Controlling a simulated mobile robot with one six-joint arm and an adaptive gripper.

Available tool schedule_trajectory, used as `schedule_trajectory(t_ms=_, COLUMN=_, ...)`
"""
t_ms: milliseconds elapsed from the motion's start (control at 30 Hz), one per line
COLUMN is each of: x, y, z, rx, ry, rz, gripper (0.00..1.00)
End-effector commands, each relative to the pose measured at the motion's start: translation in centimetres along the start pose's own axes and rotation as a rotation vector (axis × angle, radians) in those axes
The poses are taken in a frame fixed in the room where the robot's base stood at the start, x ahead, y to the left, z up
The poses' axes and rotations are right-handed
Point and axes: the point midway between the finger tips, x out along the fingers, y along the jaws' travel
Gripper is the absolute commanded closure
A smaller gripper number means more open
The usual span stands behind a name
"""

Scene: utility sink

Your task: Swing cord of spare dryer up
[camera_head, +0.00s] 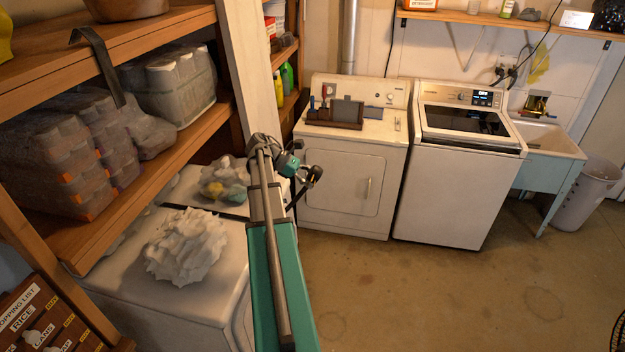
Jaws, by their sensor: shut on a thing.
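My gripper (314,176) is at the far end of my teal arm, beside the spare dryer and in front of the white dryer at the back. It is small and dark here, and its fingers are hard to make out. It is shut on a black strip, which looks like the cord (294,199) and runs down and left behind my arm. The spare dryer looks to be the white machine (205,290) at lower left. A black band (205,211) crosses its top; whether it joins the cord is hidden by my arm.
A crumpled white bundle (187,247) and a bag with coloured items (224,180) lie on the machine's top. Wooden shelves (150,185) stand at left. A dryer (352,188), a washer (450,190) and a sink (545,140) line the back.

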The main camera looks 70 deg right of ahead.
Motion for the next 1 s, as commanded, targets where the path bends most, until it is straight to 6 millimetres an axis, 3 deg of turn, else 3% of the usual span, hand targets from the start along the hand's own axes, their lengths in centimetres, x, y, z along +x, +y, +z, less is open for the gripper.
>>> schedule_trajectory(t_ms=100, x=0.19, y=-0.04, z=-0.07, rx=-0.004, ry=0.007, rz=-0.005, gripper=0.9)
schedule_trajectory(t_ms=133, x=0.23, y=-0.03, z=-0.05, rx=-0.004, ry=0.007, rz=-0.006, gripper=0.25)
schedule_trajectory(t_ms=267, x=0.34, y=0.02, z=0.04, rx=-0.002, ry=0.005, rz=-0.008, gripper=0.01)
schedule_trajectory(t_ms=1000, x=0.42, y=0.09, z=0.18, rx=0.001, ry=0.002, rz=-0.008, gripper=0.0)
